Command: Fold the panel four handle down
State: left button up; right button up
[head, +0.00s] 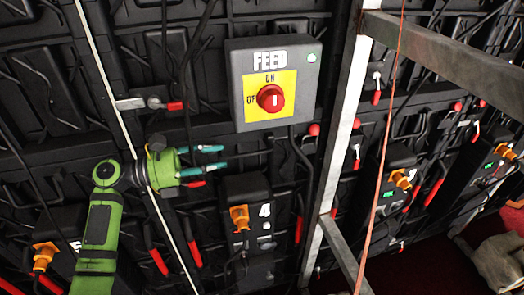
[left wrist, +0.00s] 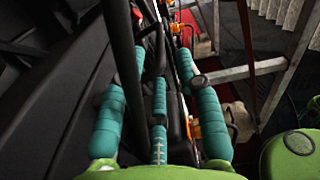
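The panel marked 4 is a black box (head: 262,190) with a white "4" and an orange plug (head: 239,217) in the lower middle of the head view. A black bar with a red grip (head: 298,228) hangs to its right; I cannot tell whether it is the panel four handle. My left gripper (head: 213,160) is up and left of the box, its teal fingers pointing right and spread apart. In the left wrist view its fingers (left wrist: 160,110) are also apart, with dark bars beyond and between them; contact is unclear.
A grey FEED switch box (head: 236,87) with a red knob is above right of the gripper. A metal post (head: 341,120) and an orange cord (head: 382,150) stand further right. Black cables and several red-tipped handles (head: 193,254) cover the wall.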

aim_at(266, 151)
pick_arm(q)
jog(key=shift+w+d+r, duration=0.1)
jog(key=shift+w+d, duration=0.05)
jog(key=shift+d, duration=0.2)
jog(key=p+x, duration=0.1)
jog(key=x, duration=0.4)
jog(key=shift+w+d, duration=0.1)
jog(key=shift+d, duration=0.1)
grip_shut()
pick_arm(e)
jog(key=shift+a+r, duration=0.65)
jog(key=shift+a, duration=0.05)
